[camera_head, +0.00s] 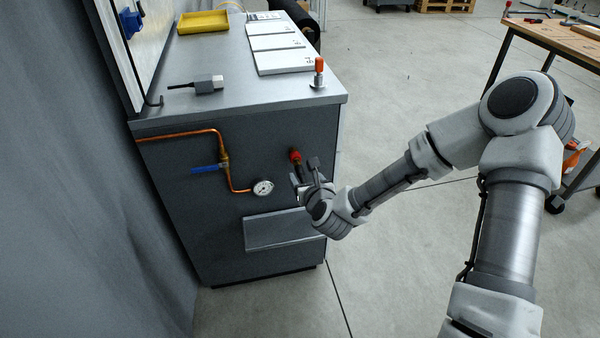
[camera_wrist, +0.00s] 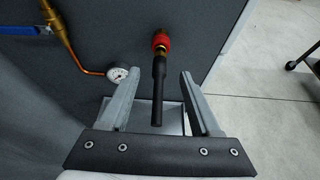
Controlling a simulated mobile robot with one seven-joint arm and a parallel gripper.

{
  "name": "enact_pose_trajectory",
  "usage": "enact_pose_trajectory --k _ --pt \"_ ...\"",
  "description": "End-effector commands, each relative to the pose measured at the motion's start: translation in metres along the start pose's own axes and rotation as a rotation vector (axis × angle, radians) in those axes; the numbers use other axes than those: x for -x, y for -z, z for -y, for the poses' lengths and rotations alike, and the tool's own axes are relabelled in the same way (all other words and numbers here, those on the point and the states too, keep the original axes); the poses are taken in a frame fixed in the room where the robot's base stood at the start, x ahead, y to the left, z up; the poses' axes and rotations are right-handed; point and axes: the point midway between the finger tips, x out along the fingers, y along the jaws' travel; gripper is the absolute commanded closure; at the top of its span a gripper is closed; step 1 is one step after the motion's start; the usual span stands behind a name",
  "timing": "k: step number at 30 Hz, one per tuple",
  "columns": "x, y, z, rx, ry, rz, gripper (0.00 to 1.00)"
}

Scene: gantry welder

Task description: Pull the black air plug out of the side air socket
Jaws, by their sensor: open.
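The black air plug (camera_wrist: 158,95) shows in the wrist view as a dark rod sticking out of the side air socket (camera_wrist: 160,42), which has a red collar and a brass part. The socket (camera_head: 295,155) also shows in the head view on the grey cabinet's side, with the plug mostly hidden by my gripper there. My gripper (camera_wrist: 153,80) is open, with one finger on each side of the plug. I see gaps between the plug and both fingers. In the head view, my gripper (camera_head: 305,170) is just below and right of the socket.
On the cabinet's side are a copper pipe (camera_head: 226,160), a blue valve handle (camera_head: 205,168), a pressure gauge (camera_head: 262,187) and a metal shelf (camera_head: 283,229) below. On the cabinet top (camera_head: 245,98) stands an orange-capped post (camera_head: 319,72). Open floor lies to the right.

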Motion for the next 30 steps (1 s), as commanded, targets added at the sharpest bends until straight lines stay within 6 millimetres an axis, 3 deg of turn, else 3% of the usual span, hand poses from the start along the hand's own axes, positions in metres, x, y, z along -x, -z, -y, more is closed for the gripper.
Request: enact_pose_trajectory --k 3,9,23,30 --pt "-0.024 0.001 0.0 0.0 0.0 0.001 0.36" --pt "-0.05 0.001 0.0 0.001 0.001 0.001 0.36" --pt "-0.062 0.0 0.0 0.001 0.0 -0.001 0.36" --pt "-0.061 0.0 0.0 0.001 0.0 -0.001 0.76"
